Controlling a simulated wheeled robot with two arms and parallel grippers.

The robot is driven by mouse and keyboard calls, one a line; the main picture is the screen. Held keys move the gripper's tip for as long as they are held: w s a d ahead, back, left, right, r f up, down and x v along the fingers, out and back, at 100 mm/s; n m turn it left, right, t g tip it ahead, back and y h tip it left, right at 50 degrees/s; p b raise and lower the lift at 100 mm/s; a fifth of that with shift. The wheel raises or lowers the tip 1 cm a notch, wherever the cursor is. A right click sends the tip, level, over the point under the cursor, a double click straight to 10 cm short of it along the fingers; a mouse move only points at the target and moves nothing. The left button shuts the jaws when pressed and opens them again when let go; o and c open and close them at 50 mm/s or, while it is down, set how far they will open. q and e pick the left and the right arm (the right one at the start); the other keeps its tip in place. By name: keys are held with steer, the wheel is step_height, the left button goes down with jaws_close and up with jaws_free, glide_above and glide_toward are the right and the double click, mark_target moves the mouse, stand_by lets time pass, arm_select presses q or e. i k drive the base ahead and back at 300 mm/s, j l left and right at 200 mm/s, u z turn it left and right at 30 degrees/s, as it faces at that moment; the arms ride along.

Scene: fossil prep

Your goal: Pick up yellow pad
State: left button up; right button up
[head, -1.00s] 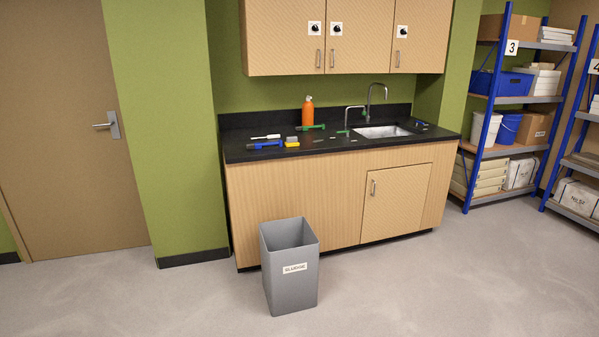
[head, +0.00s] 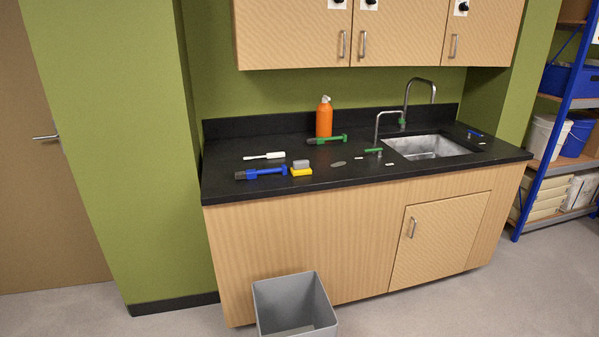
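The yellow pad (head: 301,172) lies on the black countertop (head: 232,186) near its front edge, left of the middle. A grey block (head: 301,163) shows right on top of or just behind it; I cannot tell whether they are one piece. A blue and black tool (head: 262,173) lies close to its left. Neither of my grippers is in the head view.
A grey bin (head: 292,291) stands on the floor before the counter. On the counter are a white-handled brush (head: 264,156), an orange bottle (head: 324,118), a green tool (head: 327,139), taps and a sink (head: 428,147). Cabinets (head: 400,35) hang above.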

mark_target(301, 167)
steer(key=i+j, duration=0.25)
steer(key=i+j+z, duration=0.1)
steer(key=i+j, duration=0.15)
steer(key=j, duration=0.15)
steer(key=i+j+z, duration=0.1)
steer(key=j, duration=0.25)
steer(key=i+j, duration=0.3)
steer(key=i+j+z, duration=0.1)
steer(key=i+j, duration=0.15)
steer(key=j, duration=0.2)
steer(key=i+j, duration=0.2)
steer(key=j, duration=0.2)
steer(key=z, duration=0.05)
